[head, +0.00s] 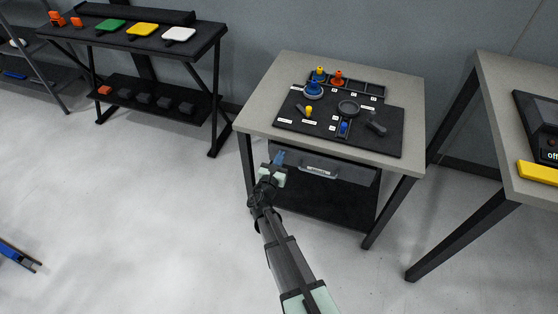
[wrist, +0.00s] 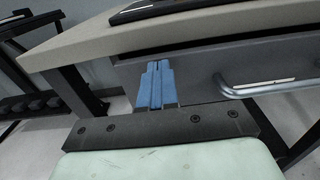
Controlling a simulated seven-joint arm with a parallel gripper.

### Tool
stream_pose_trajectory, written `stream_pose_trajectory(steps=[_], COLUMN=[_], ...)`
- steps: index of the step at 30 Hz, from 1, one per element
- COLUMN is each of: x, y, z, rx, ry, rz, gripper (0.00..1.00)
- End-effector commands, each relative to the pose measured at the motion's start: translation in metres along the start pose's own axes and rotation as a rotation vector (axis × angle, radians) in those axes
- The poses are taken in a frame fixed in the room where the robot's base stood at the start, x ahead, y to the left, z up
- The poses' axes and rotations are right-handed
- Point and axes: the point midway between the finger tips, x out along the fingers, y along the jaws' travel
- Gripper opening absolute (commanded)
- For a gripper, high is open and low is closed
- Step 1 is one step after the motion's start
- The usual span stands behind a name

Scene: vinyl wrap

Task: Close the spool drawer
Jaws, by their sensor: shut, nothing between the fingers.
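The spool drawer (head: 345,172) is a dark grey drawer under the small table's top, with a light bar handle (head: 318,172). In the wrist view the drawer front (wrist: 200,68) runs across the upper right, with its curved handle (wrist: 270,88) at the right. My gripper (head: 279,156) is at the left end of the drawer front, left of the handle. Its blue fingers (wrist: 157,68) are together and empty, with their tips close in front of the drawer front. I cannot tell whether they touch it. How far the drawer stands out is hard to tell.
The table top (head: 285,75) bears a black tool mat (head: 385,142) with spools and small tools. A dark lower shelf (head: 335,203) is below the drawer. A black rack (head: 150,40) stands at the left, another table (head: 510,90) at the right. The floor in front is clear.

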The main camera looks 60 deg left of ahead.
Motion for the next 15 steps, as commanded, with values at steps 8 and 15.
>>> stream_pose_trajectory(steps=[8,15], x=[-0.011,-0.053], y=[-0.001,-0.002], z=[0.001,0.001], rx=[0.0,0.0], ry=[0.0,0.001], rz=[0.0,0.001], gripper=[0.0,0.0])
